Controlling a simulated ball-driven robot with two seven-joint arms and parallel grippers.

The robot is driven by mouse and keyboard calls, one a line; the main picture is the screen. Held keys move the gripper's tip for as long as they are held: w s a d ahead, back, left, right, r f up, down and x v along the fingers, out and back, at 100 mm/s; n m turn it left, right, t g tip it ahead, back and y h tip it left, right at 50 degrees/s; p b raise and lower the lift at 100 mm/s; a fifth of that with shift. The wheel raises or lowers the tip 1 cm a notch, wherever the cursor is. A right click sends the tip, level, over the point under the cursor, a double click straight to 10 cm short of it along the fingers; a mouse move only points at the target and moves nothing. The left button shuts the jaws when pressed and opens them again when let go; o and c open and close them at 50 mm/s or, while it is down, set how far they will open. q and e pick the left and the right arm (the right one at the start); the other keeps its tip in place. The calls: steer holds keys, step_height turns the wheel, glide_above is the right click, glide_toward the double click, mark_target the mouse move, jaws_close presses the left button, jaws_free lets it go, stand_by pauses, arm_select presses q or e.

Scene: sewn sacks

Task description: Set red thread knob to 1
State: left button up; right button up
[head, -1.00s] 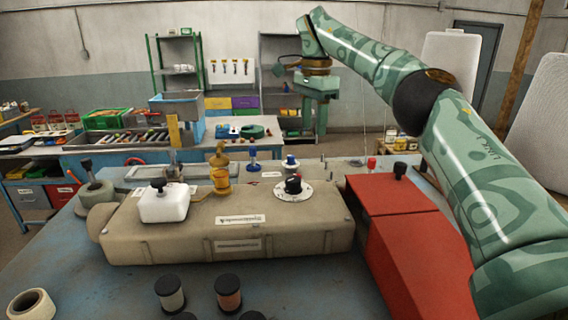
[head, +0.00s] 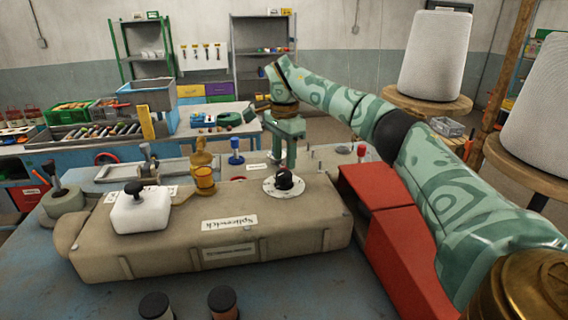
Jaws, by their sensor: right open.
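The tan sewing machine (head: 290,240) lies across the blue table. A black knob (head: 284,178) stands on a round white dial (head: 270,187) with small marks too small to read, at the right of its top. A red-capped post (head: 361,152) stands behind the red box, and a blue-capped post (head: 237,146) stands behind the machine; I cannot tell which is the red thread knob. My right gripper (head: 283,162) is open, fingers pointing down, just above or behind the black knob; contact cannot be told. My left gripper is not in view.
A white block with a black knob (head: 140,210) and a yellow fitting (head: 203,176) sit on the machine. A red box (head: 405,245) stands right of it, under my right arm. Two dark-topped spools (head: 223,301) stand at the front.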

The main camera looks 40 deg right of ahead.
steer(key=shift+f, duration=0.65)
steer(key=shift+s+f, duration=0.3)
steer(key=shift+f, duration=0.3)
steer(key=shift+w, duration=0.1)
jaws_close()
